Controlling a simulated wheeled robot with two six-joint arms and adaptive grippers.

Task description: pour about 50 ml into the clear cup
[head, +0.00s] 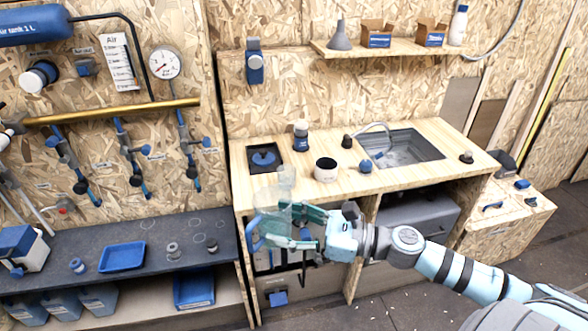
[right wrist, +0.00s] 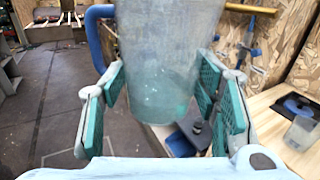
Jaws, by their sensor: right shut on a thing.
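My right gripper (head: 308,232) is shut on a translucent jug (head: 268,226) with a blue handle, held in front of the counter's left front edge. In the right wrist view the jug (right wrist: 163,50) stands between the two green finger pads, with a bluish tint and small light specks inside; I cannot tell the liquid level. The clear cup (head: 287,178) stands on the counter, just behind and above the jug in the head view. It also shows at the right of the right wrist view (right wrist: 301,130), apart from the jug. My left gripper is not in view.
A black and blue hob plate (head: 264,158) lies behind the cup. A white pot (head: 326,169) and a small blue item (head: 365,167) stand to its right, before the sink (head: 405,150). A dark bench (head: 50,278) with a blue tray (head: 122,256) is at left.

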